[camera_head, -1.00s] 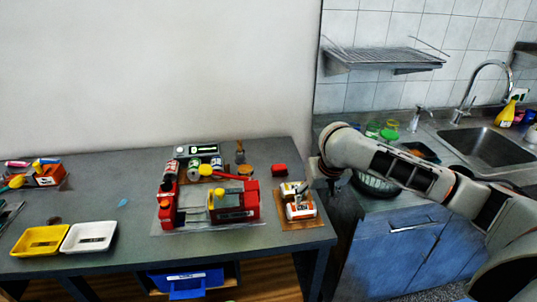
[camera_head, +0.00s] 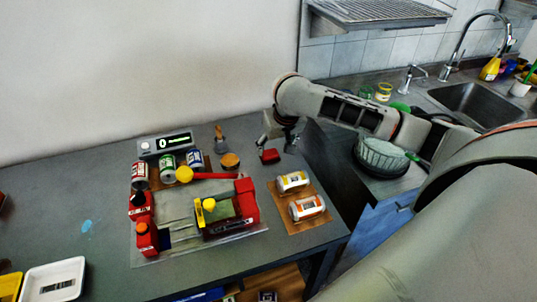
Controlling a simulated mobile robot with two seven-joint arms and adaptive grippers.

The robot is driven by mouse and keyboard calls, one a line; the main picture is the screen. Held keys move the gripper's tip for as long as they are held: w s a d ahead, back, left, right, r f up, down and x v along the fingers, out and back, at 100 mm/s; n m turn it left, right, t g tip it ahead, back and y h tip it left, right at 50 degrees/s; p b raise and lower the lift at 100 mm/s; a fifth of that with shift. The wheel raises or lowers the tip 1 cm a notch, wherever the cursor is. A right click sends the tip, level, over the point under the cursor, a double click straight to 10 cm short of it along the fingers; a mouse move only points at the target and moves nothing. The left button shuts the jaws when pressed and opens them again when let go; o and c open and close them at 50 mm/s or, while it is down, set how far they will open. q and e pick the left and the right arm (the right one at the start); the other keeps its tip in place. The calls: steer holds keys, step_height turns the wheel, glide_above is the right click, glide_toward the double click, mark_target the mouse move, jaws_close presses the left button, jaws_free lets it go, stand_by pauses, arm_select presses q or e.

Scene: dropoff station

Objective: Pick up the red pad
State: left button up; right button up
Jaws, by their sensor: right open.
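The red pad (camera_head: 270,156) is a small red block on the grey table, near its back right edge. My right gripper (camera_head: 277,146) is open, pointing down at the pad from above and slightly behind it in the picture. Its fingertips are small and dark, one on either side of the pad's upper edge; I cannot tell whether they touch it. My left gripper is out of view.
A brown board (camera_head: 290,222) with two white rolls lies in front. A brush (camera_head: 220,140) and an orange-lidded jar (camera_head: 230,161) stand close on the left. A sink counter is at right.

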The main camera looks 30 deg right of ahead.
mark_target(270, 153)
steer(key=x, duration=0.5)
steer(key=shift+w+a, duration=0.3)
steer(key=shift+w, duration=0.1)
steer(key=c, duration=1)
